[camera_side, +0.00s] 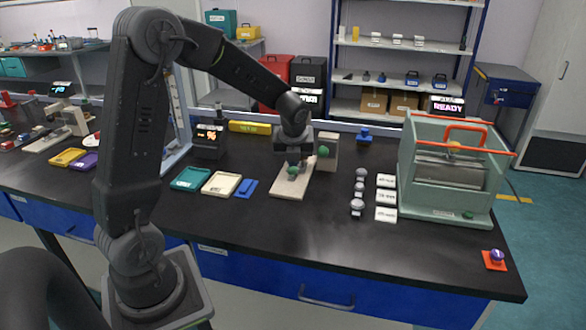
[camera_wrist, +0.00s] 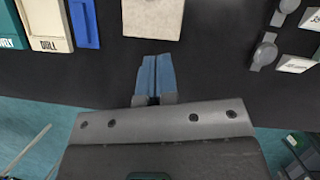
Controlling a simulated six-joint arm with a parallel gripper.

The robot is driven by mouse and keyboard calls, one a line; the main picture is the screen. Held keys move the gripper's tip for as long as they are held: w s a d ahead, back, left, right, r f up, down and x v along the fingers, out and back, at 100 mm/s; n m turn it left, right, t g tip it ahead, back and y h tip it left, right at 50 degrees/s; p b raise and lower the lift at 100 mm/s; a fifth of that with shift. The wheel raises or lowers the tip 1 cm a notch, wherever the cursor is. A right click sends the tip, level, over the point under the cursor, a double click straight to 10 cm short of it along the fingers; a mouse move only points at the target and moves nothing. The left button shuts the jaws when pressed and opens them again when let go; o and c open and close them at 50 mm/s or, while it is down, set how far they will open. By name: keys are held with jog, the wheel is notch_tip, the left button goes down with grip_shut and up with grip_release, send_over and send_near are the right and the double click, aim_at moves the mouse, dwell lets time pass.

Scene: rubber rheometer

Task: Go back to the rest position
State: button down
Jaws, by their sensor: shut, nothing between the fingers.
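My gripper (camera_side: 292,161) hangs over the bench's middle, above a beige base board (camera_side: 294,188) with an upright block (camera_side: 328,152) and green knobs (camera_side: 323,151). In the wrist view the blue fingers of my gripper (camera_wrist: 153,70) lie side by side, shut and empty. The near end of the beige board (camera_wrist: 152,18) shows just beyond the fingertips. In the side view the gripper partly hides the board, and I cannot tell its exact height above it.
Left of the board lie a green tray (camera_side: 190,178), a cream tray (camera_side: 221,183) and a blue piece (camera_side: 247,188). Right stand grey knobbed pieces (camera_side: 357,207), white cards (camera_side: 386,197) and a large green-framed machine (camera_side: 450,205). The black bench (camera_side: 290,222) is clear in front.

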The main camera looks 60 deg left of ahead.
jog(key=s+d+r+n+t+h, duration=0.1)
jog(key=s+d+r+n+t, duration=0.1)
jog(key=s+d+r+n, duration=0.75)
jog(key=s+d+r+n+t+h, duration=0.1)
jog(key=s+d+r+n+h, duration=0.1)
jog(key=s+d+n, duration=0.8)
jog(key=n, duration=0.4)
jog(key=shift+s+d+h, duration=0.2)
jog(key=shift+d+h, duration=0.1)
jog(key=shift+h, duration=0.1)
